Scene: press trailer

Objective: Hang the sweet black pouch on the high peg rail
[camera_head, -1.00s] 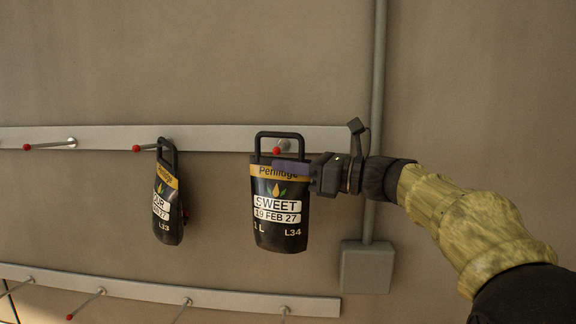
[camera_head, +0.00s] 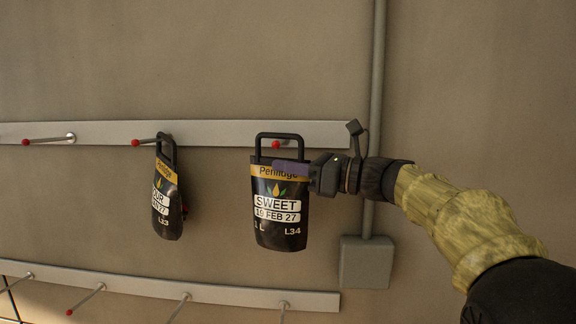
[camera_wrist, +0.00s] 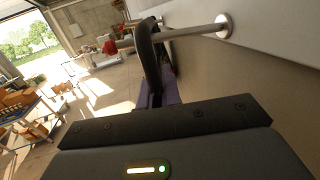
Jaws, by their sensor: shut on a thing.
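The black SWEET pouch (camera_head: 279,228) hangs upright in front of the right end of the high peg rail (camera_head: 225,133). My gripper (camera_head: 294,169) is shut on its upper right edge, below the loop handle (camera_head: 280,136). A peg's red tip (camera_head: 276,145) shows inside the handle opening, below the top bar with a small gap. In the wrist view, the handle (camera_wrist: 152,60) crosses the peg (camera_wrist: 190,34), with the red tip (camera_wrist: 110,47) on the room side and the wall mount on the other. The peg appears to run through the loop. Most of the pouch is hidden there.
Another black pouch (camera_head: 167,196), its label partly turned away, hangs on the peg to the left. A bare peg (camera_head: 48,140) is farther left. A lower peg rail (camera_head: 230,295) runs below. A conduit (camera_head: 377,80) and grey box (camera_head: 366,262) are on the right.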

